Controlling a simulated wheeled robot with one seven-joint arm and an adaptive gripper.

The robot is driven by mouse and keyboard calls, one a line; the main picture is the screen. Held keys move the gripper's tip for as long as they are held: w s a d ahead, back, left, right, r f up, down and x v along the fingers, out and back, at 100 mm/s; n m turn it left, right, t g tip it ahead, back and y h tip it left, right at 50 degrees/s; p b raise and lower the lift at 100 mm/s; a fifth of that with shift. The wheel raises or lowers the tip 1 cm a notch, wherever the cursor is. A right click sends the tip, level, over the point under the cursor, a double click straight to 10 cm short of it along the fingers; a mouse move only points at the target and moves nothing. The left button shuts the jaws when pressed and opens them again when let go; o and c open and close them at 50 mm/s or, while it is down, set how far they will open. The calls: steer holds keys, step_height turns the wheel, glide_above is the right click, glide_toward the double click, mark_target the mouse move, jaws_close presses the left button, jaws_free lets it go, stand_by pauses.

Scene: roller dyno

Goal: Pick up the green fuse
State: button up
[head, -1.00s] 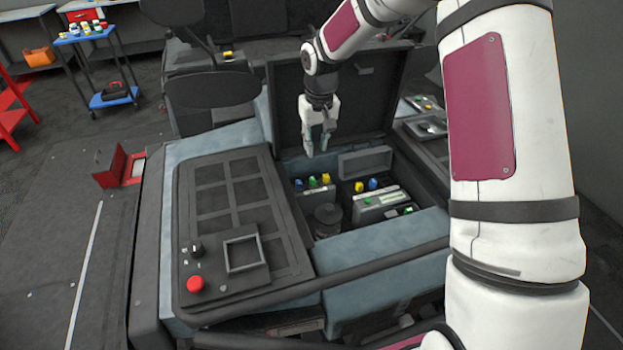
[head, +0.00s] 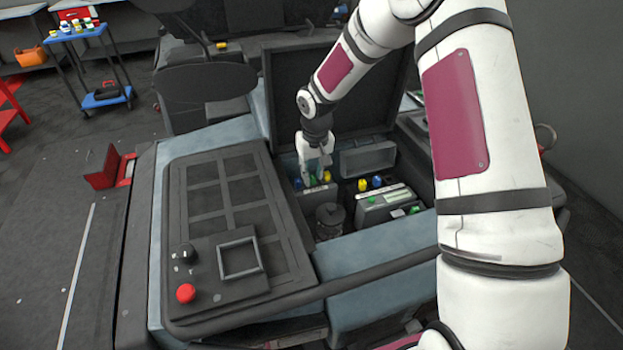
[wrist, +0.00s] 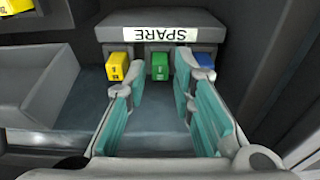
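The green fuse (wrist: 159,66) sits in the middle slot of a grey holder (wrist: 207,32) labelled SPARE, seen upside down in the wrist view. A yellow fuse (wrist: 117,66) is to its left and a blue fuse (wrist: 204,60) to its right. My gripper (wrist: 160,85) is open, its teal-padded fingers on either side of the green fuse's line, with a gap to the fuse visible. In the head view my gripper (head: 315,178) is down in the open compartment at the holder, and its fingers partly cover the green fuse (head: 313,181).
The raised lid (head: 290,90) stands behind the compartment. A second fuse block (head: 383,205) and a dark cylinder (head: 330,216) are beside the holder. An empty grey box (wrist: 40,100) is left in the wrist view.

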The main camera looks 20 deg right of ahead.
steer(key=shift+f, duration=0.45)
steer(key=c, duration=0.5)
steer(key=shift+r, duration=0.15)
